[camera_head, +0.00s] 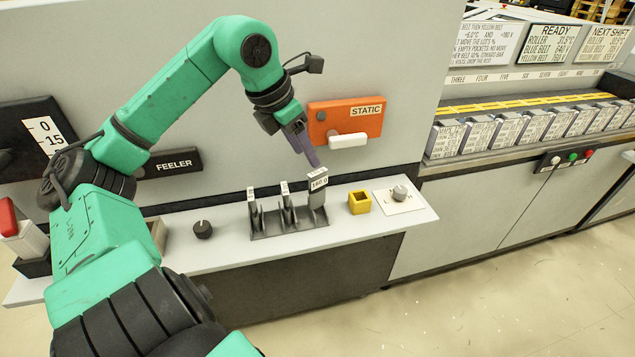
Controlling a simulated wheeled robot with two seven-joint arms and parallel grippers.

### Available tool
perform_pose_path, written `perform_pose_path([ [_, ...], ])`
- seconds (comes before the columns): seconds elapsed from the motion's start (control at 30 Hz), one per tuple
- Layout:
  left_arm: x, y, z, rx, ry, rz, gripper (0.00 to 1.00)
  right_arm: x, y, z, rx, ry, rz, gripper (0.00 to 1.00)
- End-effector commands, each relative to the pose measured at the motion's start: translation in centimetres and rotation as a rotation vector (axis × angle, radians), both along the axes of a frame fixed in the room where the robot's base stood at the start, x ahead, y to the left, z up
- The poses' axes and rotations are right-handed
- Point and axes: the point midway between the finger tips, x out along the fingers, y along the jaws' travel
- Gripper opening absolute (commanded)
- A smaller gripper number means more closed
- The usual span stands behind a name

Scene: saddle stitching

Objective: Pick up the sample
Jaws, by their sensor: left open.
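My left gripper (311,155) reaches down from the upper left, seen nearly edge-on. Its fingertips are just above the grey block with a white label (318,192) at the right end of the dark rack (290,231). I cannot tell whether they touch the block. The label seems to read about 180. Two thinner upright pieces with small white tags stand in the same rack, one in the middle (287,205) and one at the left (254,212). Which piece is the sample is not marked. My right gripper is not in view.
The rack stands on a narrow grey shelf (225,255) with a black knob (202,229), a yellow square cup (359,202) and a knob on a white plate (400,193). An orange STATIC holder (345,115) and a black FEELER holder (172,163) are on the panel behind.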

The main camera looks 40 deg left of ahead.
Motion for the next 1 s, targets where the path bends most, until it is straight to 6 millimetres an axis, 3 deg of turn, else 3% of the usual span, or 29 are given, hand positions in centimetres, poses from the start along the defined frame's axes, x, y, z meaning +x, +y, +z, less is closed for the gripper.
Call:
perform_pose_path([
  [0.1, 1.0, -0.2, -2.2, -0.002, 0.005, 0.000, 0.55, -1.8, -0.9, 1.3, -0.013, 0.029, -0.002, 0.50],
  [0.17, 1.4, -0.3, -3.1, -0.001, 0.003, 0.001, 0.55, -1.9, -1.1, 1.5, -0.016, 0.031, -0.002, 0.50],
  [0.4, 3.0, -0.2, -6.3, 0.002, 0.008, 0.000, 0.55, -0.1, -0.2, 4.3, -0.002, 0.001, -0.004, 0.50],
  [0.5, 3.6, -0.3, -8.2, 0.002, 0.006, 0.000, 0.55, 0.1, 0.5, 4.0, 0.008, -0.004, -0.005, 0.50],
  [0.73, 3.9, -0.4, -8.6, -0.001, -0.001, 0.001, 0.55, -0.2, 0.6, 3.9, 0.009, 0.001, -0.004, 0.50],
  [0.87, 3.8, -0.4, -8.6, -0.001, -0.001, 0.001, 0.05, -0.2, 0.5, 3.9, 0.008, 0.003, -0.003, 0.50],
  [0.9, 3.8, -0.4, -8.6, -0.001, -0.001, 0.001, 0.00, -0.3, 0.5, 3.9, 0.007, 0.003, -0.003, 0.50],
  [1.0, 3.8, -0.4, -8.6, -0.001, -0.001, 0.001, 0.00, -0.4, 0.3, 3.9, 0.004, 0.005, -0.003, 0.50],
])
